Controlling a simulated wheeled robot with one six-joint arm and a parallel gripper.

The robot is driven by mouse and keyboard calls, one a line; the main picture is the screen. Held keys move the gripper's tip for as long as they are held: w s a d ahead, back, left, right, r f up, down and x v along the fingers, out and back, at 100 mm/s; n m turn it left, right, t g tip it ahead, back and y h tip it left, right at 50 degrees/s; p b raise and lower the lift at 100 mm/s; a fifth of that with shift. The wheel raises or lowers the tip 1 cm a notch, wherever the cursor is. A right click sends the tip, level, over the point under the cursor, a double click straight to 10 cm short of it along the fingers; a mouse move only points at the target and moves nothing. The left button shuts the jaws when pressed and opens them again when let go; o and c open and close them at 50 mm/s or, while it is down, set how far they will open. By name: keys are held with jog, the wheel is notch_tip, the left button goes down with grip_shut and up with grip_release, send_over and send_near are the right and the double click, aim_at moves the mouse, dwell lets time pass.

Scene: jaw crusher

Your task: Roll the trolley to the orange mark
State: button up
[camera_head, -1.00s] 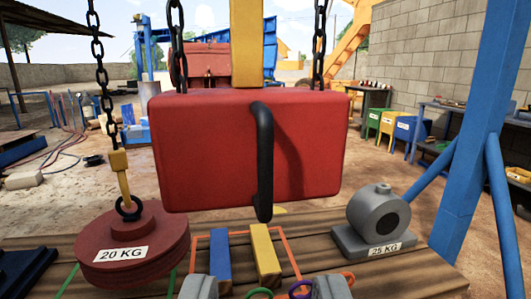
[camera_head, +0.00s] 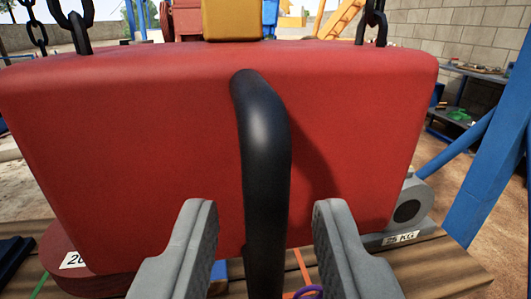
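A big red block (camera_head: 150,150), which may be the trolley, fills the middle of the view. A black upright bar handle (camera_head: 264,150) stands out from its front face. My gripper (camera_head: 266,208) is open, one grey finger on each side of the handle's lower part, with gaps between. The handle's lower end runs down out of view. A thin orange line (camera_head: 303,266) shows on the wooden top below the block, mostly hidden. I cannot tell whether it is the orange mark.
Chains (camera_head: 372,22) and a yellow post (camera_head: 232,20) rise from the block. A grey 25 KG weight (camera_head: 408,205) sits right; a dark red weight (camera_head: 85,283) is partly hidden lower left. A blue post (camera_head: 497,140) stands at the right.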

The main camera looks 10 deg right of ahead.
jog(key=shift+w+d, duration=0.25)
jog(key=shift+w, duration=0.9)
grip_shut()
